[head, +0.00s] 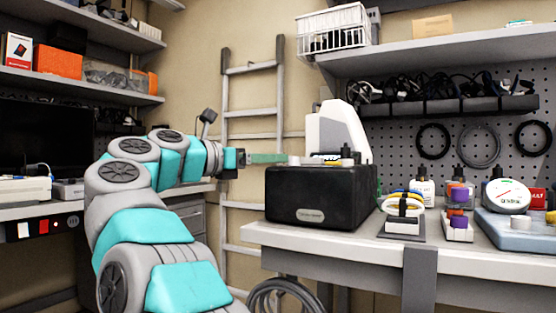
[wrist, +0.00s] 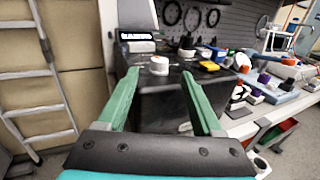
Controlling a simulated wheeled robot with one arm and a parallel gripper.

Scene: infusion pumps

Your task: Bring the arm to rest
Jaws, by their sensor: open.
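My arm is grey and teal and reaches up and to the right in the head view. My gripper (head: 286,158) has green fingers and points toward the black box (head: 318,197) at the workbench's left end. In the wrist view my gripper (wrist: 160,82) has its two green fingers spread apart with nothing between them touching. A small white round piece (wrist: 159,65) on top of the black box shows beyond the gap. The gripper is at about the height of the box top. Whether it is clear of the box is hard to tell.
A ladder (head: 250,137) leans on the wall behind my arm. Shelves with boxes stand at the left. A coiled hose (head: 287,297) hangs below the bench.

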